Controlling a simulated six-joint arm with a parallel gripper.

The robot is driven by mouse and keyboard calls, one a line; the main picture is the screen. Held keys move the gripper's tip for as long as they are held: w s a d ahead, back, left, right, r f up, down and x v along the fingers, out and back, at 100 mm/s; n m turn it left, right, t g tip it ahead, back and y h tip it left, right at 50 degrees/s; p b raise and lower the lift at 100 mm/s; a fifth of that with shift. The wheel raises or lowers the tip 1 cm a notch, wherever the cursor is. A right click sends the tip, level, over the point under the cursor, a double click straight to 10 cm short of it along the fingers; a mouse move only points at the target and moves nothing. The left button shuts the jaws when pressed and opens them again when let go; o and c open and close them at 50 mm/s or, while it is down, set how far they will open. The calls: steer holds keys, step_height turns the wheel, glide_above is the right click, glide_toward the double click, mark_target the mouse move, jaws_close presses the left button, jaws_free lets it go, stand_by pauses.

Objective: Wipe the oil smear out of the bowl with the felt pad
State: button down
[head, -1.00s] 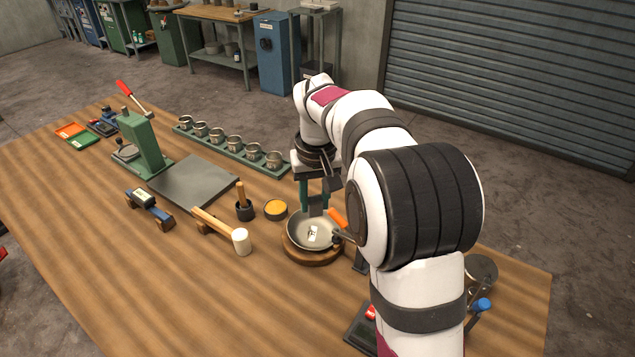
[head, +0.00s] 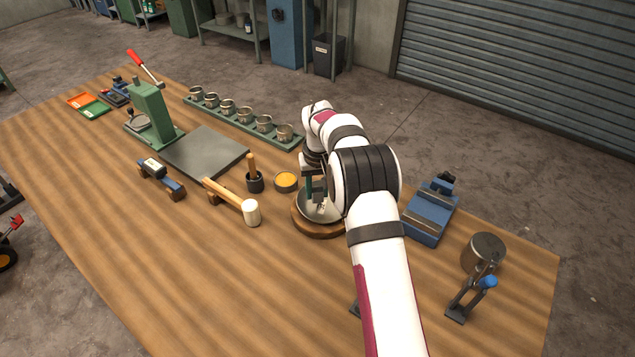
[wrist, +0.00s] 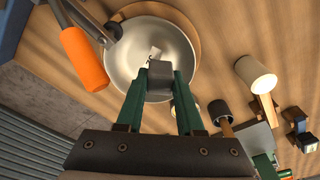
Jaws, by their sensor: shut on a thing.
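The metal bowl (head: 306,213) sits on a round wooden base (head: 325,232) right of the table's middle. It also shows in the wrist view (wrist: 120,65). My gripper (wrist: 160,76) has green fingers and is shut on a grey block, the felt pad (wrist: 160,82). In the head view my gripper (head: 316,192) points down over the bowl. The pad is over the bowl's inside; I cannot tell whether it touches the surface. A small white patch with dark marks (wrist: 153,54) lies in the bowl beside the pad. I cannot make out a clear oil smear.
An orange-handled clamp (wrist: 85,58) stands at the bowl's rim. A blue vise-like block (head: 430,215) is to the right. The front table is clear.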

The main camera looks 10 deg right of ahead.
mark_target(317, 201)
steer(key=shift+f, duration=1.6)
steer(key=shift+w+d+f, duration=0.2)
steer(key=shift+w+f, duration=0.2)
steer(key=shift+f, duration=0.05)
steer(key=shift+w+d+r, duration=0.25)
steer(key=shift+w, duration=0.4)
steer(key=shift+w+d+r, duration=0.2)
steer(key=shift+w+d, duration=0.05)
steer(key=shift+w, duration=0.4)
steer(key=s, duration=0.1)
steer(key=s+a+f, duration=0.1)
steer(key=s, duration=0.1)
steer(key=shift+a, duration=0.1)
steer(key=shift+s+a+r, duration=0.1)
steer(key=shift+s+r, duration=0.05)
steer(key=shift+s, duration=0.1)
steer(key=shift+r, duration=3.75)
